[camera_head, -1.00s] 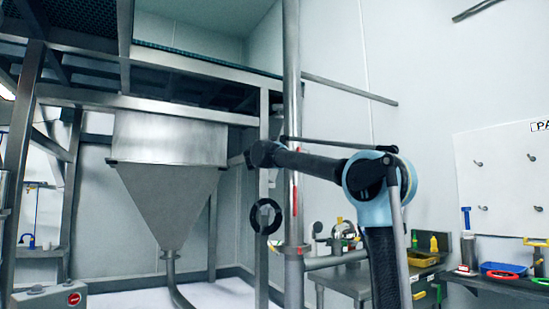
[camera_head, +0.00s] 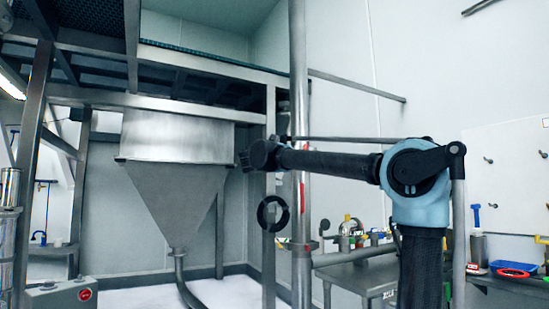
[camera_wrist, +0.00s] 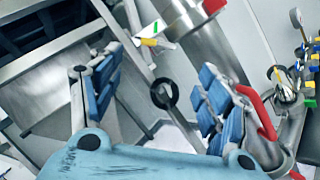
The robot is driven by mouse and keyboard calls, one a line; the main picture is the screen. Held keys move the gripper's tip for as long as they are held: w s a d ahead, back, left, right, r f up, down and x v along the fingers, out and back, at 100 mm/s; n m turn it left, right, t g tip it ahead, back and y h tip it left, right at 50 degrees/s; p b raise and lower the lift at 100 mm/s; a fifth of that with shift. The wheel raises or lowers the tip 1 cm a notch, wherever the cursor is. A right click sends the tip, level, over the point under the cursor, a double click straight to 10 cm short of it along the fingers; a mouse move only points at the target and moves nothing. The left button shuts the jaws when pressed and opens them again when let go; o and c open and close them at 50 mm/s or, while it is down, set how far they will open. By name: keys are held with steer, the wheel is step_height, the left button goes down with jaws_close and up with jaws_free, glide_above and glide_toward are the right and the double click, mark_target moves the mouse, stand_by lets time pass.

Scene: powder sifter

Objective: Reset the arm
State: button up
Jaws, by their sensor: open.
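My arm (camera_head: 425,205) rises at the right of the head view, bends at a pale blue joint, and its black forearm reaches left. My gripper (camera_head: 246,160) is small and dark at the forearm's far end, in front of the steel frame near the hopper. In the wrist view my gripper (camera_wrist: 158,95) has its two blue-padded fingers spread wide apart. Nothing is held between them. A black handwheel (camera_wrist: 171,84) shows through the gap, beyond the fingers.
A steel hopper (camera_head: 172,190) hangs under a raised platform at the left. A vertical steel pipe (camera_head: 300,95) stands behind the forearm. A control box (camera_head: 55,297) is at the lower left. White wall fills the upper right.

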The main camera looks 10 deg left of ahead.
steer(key=s+d+f+m+g+h, duration=0.25)
steer(key=d+f+m+g, duration=0.2)
steer(key=d+f, duration=0.65)
steer(key=s+d+f+m+g+h, duration=0.1)
steer(key=s+d+f+m+g, duration=0.3)
steer(key=d+f, duration=0.65)
steer(key=s+d+f+m+g+y, duration=0.1)
steer(key=s+d+f+m+g, duration=0.15)
steer(key=s+d+f, duration=0.5)
steer(key=s+d+f+m+g, duration=0.2)
steer(key=s+d+f+m, duration=0.25)
steer(key=f, duration=0.65)
steer(key=s+a+f+m+g+y, duration=0.1)
steer(key=s+f+m+g+y, duration=0.1)
steer(key=s+f, duration=0.9)
steer(key=s+a+f+m+g+y, duration=0.2)
steer(key=s+f+m+y, duration=0.3)
steer(key=s+f, duration=0.7)
step_height(320, 180, down, 6)
steer(key=shift+s+f+m+g, duration=0.25)
steer(key=shift+m+g, duration=0.2)
steer(key=shift+g, duration=0.15)
steer(key=shift+w+f, duration=0.2)
steer(key=shift+w, duration=0.25)
